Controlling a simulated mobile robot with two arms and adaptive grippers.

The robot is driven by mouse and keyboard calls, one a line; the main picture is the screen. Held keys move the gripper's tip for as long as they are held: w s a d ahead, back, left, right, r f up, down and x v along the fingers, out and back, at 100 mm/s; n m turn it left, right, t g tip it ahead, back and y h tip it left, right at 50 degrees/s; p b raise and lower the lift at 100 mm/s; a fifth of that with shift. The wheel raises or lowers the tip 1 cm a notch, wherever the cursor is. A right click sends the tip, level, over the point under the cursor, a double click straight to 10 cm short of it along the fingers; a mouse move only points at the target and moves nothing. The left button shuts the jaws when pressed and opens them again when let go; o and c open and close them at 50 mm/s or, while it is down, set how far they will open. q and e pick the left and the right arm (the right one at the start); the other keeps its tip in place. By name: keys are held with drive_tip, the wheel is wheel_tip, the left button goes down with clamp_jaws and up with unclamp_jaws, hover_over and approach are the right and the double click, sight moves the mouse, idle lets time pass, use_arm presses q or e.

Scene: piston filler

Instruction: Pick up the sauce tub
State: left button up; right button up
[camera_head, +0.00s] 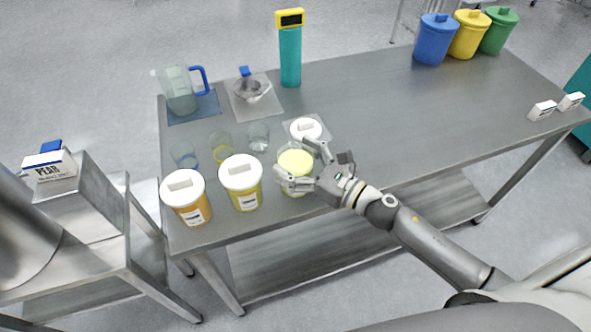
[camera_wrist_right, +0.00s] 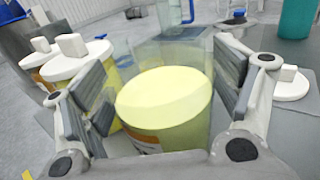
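An unlidded tub of pale yellow sauce (camera_head: 296,160) stands upright on the steel table near its front edge. My right gripper (camera_head: 304,167) reaches in from the right with its fingers open on either side of this tub. In the right wrist view the tub (camera_wrist_right: 165,105) sits between the two finger pads, with a narrow gap visible on each side. Part of its lower wall is hidden by the gripper. A white lid (camera_head: 305,128) lies on a small mat just behind it. My left gripper is not in view.
A lidded yellow tub (camera_head: 241,180) and a lidded orange tub (camera_head: 187,197) stand to the left. Glasses (camera_head: 258,136), a jug (camera_head: 180,92) and a teal dispenser (camera_head: 290,50) are behind. Coloured bins (camera_head: 435,40) stand far right. The table's middle right is clear.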

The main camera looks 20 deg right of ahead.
drive_tip(key=c, duration=0.9)
drive_tip(key=shift+r, duration=0.1)
drive_tip(key=shift+c, duration=0.4)
drive_tip(key=shift+r, duration=0.1)
